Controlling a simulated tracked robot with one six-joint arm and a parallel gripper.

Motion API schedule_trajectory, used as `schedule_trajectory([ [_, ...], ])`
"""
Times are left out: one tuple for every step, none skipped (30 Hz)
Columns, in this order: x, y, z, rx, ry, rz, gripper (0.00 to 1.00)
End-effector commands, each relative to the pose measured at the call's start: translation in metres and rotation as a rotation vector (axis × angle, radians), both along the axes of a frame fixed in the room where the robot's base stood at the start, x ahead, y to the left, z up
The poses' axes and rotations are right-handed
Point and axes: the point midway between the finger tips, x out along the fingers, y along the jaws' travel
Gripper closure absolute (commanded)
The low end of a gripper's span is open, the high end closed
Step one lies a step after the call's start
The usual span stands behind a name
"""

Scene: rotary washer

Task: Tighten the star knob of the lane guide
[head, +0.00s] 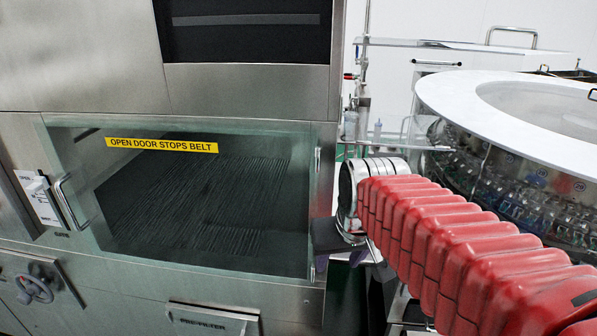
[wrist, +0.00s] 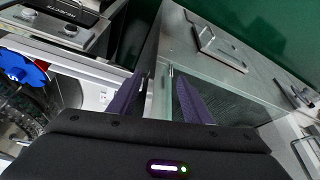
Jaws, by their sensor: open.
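I cannot make out the star knob of the lane guide for sure in either view. In the wrist view a blue lobed part (wrist: 22,68) with a red spot is at the left edge; I cannot tell whether it is the knob. My gripper (wrist: 162,92) is open, its two purple fingers apart with nothing held between them. In the head view my red-sleeved arm reaches in from the lower right, and its wrist hides much of the gap between the glass-doored cabinet and the round washer.
The cabinet's glass door (head: 200,200) with a yellow label (head: 162,146) fills the left. A handwheel (head: 34,288) is at lower left. The washer's white round rim (head: 450,115) is at right. Thin rods and rails (head: 363,100) stand behind my wrist.

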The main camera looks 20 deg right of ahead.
Motion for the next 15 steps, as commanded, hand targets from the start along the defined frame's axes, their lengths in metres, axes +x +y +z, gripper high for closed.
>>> schedule_trajectory([
  [-0.01, 0.01, 0.002, -0.003, -0.013, 0.02, 0.55],
  [-0.015, 0.015, 0.002, -0.004, -0.02, 0.031, 0.55],
  [-0.022, 0.021, 0.002, -0.005, -0.027, 0.044, 0.55],
  [-0.027, 0.026, 0.002, -0.007, -0.033, 0.055, 0.55],
  [-0.033, 0.031, 0.001, -0.008, -0.039, 0.064, 0.55],
  [-0.04, 0.036, 0.001, -0.009, -0.048, 0.077, 0.55],
  [-0.046, 0.041, 0.0, -0.01, -0.053, 0.088, 0.55],
  [-0.051, 0.044, -0.001, -0.011, -0.059, 0.097, 0.55],
  [-0.057, 0.049, -0.002, -0.012, -0.066, 0.111, 0.55],
  [-0.062, 0.052, -0.003, -0.013, -0.072, 0.118, 0.55],
  [-0.066, 0.055, -0.004, -0.013, -0.076, 0.127, 0.55],
  [-0.072, 0.059, -0.005, -0.013, -0.082, 0.137, 0.55],
  [-0.075, 0.061, -0.006, -0.014, -0.085, 0.143, 0.55],
  [-0.078, 0.063, -0.007, -0.015, -0.088, 0.148, 0.55],
  [-0.081, 0.065, -0.008, -0.015, -0.091, 0.154, 0.55],
])
